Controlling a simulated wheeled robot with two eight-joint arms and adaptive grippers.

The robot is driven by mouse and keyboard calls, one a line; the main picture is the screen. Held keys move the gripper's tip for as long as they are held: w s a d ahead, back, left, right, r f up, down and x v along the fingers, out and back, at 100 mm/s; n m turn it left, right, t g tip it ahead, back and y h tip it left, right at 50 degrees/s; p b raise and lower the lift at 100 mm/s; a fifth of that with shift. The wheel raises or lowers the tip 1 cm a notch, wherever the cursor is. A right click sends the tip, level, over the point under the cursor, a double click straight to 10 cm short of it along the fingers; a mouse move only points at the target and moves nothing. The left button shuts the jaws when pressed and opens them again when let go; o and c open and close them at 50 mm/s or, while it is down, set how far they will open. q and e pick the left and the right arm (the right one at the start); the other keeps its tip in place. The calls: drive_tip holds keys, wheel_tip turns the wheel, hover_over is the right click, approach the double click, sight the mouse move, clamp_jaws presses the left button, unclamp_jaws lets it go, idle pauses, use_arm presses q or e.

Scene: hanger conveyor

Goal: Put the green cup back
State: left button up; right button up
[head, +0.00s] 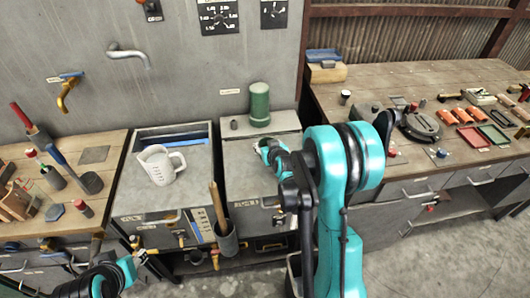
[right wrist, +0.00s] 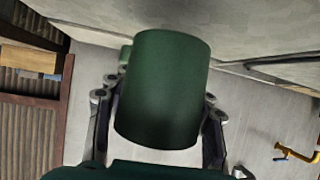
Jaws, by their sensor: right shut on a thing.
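The green cup (head: 259,106) is a dark green cylinder, upright at the back of the grey counter (head: 236,158), near the wall. It fills the middle of the right wrist view (right wrist: 162,88). My right gripper (right wrist: 158,110) is shut on it, one finger on each side. In the head view the fingers are hard to make out, and I cannot tell whether the cup touches the counter. My left gripper (head: 140,258) is at the lower left, apart from the cup; its jaws are too small to read.
A small dark cup (head: 233,124) stands left of the green cup. A white measuring jug (head: 160,166) stands on the counter further left. Taps (head: 128,54) project from the wall. A holder with a wooden handle (head: 226,238) hangs in front. The right bench (head: 380,82) carries tools and trays.

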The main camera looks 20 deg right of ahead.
wheel_tip(320, 180, down, 3)
drive_tip(key=shift+b, duration=0.6)
drive_tip(key=shift+f, duration=0.25)
drive_tip(key=shift+f, duration=0.15)
drive_tip(key=o, duration=1.4)
drive_tip(key=shift+o, duration=0.2)
